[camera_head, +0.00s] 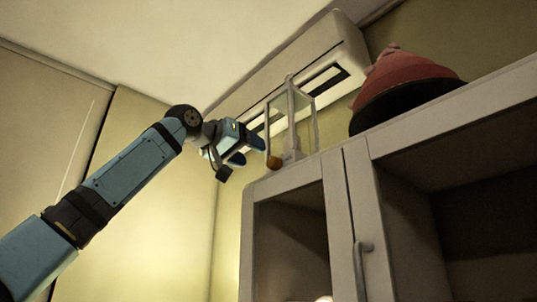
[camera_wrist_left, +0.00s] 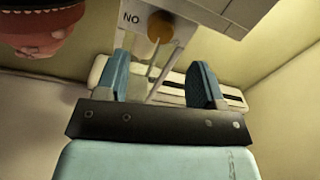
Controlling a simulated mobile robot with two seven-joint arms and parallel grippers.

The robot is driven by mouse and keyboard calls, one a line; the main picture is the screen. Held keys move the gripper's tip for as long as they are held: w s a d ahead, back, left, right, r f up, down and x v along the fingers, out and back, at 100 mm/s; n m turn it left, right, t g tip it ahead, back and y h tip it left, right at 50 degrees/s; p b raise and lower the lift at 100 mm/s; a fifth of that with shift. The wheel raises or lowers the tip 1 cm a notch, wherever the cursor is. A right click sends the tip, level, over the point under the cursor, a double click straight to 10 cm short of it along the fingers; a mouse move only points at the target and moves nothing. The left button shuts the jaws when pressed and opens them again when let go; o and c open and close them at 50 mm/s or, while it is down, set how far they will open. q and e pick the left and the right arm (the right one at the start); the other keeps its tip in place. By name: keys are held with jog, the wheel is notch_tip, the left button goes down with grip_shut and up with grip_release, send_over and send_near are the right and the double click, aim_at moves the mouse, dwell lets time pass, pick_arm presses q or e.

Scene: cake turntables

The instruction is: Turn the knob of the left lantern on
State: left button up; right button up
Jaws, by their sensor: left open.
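A pale, open-framed lantern (camera_head: 291,118) stands on top of the cabinet at its left corner. An orange-brown round knob (camera_head: 273,162) sits low on its left side. My left gripper (camera_head: 249,153) is open and empty, just left of the knob and apart from it. In the left wrist view, the knob (camera_wrist_left: 160,27) lies beyond and between the two blue fingertips (camera_wrist_left: 161,75). Lettering that reads "NO" is beside it on the lantern's pale base (camera_wrist_left: 197,22). Only one lantern shows. My right gripper is out of view.
The cabinet (camera_head: 345,190) has open shelves and a door handle (camera_head: 362,262). A reddish domed thing on a dark base (camera_head: 405,88) sits right of the lantern. A white air conditioner (camera_head: 335,50) is on the wall behind. The space left of the cabinet is free.

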aim_at(270, 162)
pick_arm(q)
jog(key=p+x, duration=0.1)
jog(key=x, duration=0.4)
jog(key=shift+w+d+r+p, duration=0.1)
jog(key=shift+d+p, duration=0.1)
jog(key=shift+p, duration=0.15)
jog(key=shift+w+d, duration=0.35)
jog(key=shift+w, duration=0.1)
jog(key=shift+w+d, duration=0.1)
jog(key=shift+w, duration=0.1)
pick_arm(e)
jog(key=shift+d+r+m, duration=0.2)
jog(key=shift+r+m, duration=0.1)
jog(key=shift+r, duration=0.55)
